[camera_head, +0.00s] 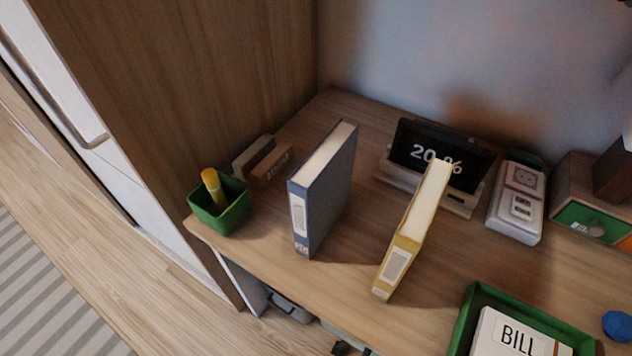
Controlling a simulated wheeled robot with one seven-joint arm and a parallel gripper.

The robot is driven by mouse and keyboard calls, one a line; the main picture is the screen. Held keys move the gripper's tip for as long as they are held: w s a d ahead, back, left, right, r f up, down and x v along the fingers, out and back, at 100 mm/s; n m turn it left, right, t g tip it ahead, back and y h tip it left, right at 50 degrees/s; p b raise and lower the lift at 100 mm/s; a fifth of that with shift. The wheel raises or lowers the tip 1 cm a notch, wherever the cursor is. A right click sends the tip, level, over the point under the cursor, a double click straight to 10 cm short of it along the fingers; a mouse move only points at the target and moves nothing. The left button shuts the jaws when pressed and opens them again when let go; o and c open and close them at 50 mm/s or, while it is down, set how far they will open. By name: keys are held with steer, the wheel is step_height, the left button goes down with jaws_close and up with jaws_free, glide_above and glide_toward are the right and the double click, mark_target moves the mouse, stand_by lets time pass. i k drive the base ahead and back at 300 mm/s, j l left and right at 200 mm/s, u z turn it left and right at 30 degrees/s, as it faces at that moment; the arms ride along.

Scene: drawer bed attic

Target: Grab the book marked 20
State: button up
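Two books stand upright on the wooden desk, apart from each other. The blue book (328,190) has a pale label on its spine and small light marks near the spine's foot, too small to read. The yellow book (411,238) also has a pale label on its spine, and I cannot read a number there. A dark screen (440,155) behind the yellow book shows "20 %", partly covered by that book. My gripper is not clearly in view.
A green cup (219,206) with a yellow item and a small wooden block holder (262,160) stand left of the blue book. A green tray (463,328) with a "BILL" paper lies front right. A white socket box (518,205) stands right. Bare desk separates the books.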

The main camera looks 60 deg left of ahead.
mark_target(319, 190)
steer(key=u, duration=1.4)
steer(key=j+z, duration=0.15)
steer(key=j, duration=0.2)
steer(key=k+j+z, duration=0.15)
steer(key=j, duration=0.2)
